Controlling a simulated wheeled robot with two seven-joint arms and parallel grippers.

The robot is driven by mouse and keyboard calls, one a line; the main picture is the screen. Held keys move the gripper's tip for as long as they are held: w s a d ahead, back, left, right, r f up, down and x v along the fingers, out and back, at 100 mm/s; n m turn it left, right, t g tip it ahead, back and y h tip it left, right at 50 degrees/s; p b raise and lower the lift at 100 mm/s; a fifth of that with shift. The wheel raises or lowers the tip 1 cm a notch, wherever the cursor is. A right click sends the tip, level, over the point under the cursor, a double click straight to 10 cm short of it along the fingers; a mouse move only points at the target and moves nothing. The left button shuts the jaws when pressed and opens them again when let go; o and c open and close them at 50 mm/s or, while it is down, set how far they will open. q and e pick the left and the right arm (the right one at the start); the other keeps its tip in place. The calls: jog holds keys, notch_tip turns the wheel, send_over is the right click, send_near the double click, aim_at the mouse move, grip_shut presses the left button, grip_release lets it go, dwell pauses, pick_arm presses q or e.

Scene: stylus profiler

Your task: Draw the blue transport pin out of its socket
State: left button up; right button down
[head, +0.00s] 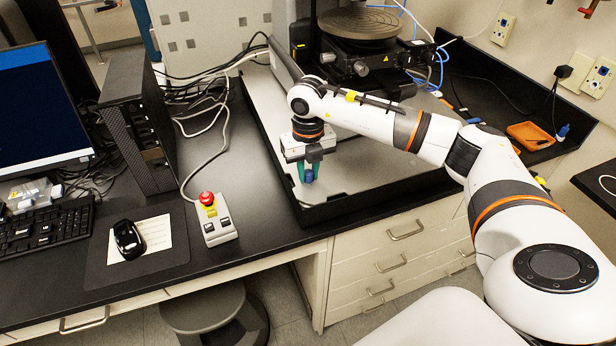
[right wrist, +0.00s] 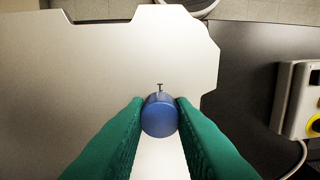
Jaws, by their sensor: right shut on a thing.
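The blue transport pin (head: 309,176) is between the green fingertips of my right gripper (head: 306,171), at the front left corner of the instrument's grey base plate (head: 352,165). In the right wrist view the round blue end of the pin (right wrist: 160,116) fills the gap between the fingertips (right wrist: 159,108), with both touching its sides. My right gripper is shut on the pin. The socket is hidden, so I cannot tell how deep the pin sits. A small dark T-shaped mark (right wrist: 160,87) shows just beyond the pin. My left gripper is not in view.
The stylus profiler's round stage (head: 359,22) stands behind my right arm. An orange tray (head: 530,135) lies at the right. Black bench top is clear before the plate.

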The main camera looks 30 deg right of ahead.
aim_at(308, 172)
jog(key=shift+r+p, duration=0.4)
jog(key=shift+r, duration=0.35)
dwell(0.6)
jog(key=shift+r+p, duration=1.3)
jog(key=shift+r, duration=0.8)
notch_tip(308, 172, up, 5)
jog(key=p, duration=0.3)
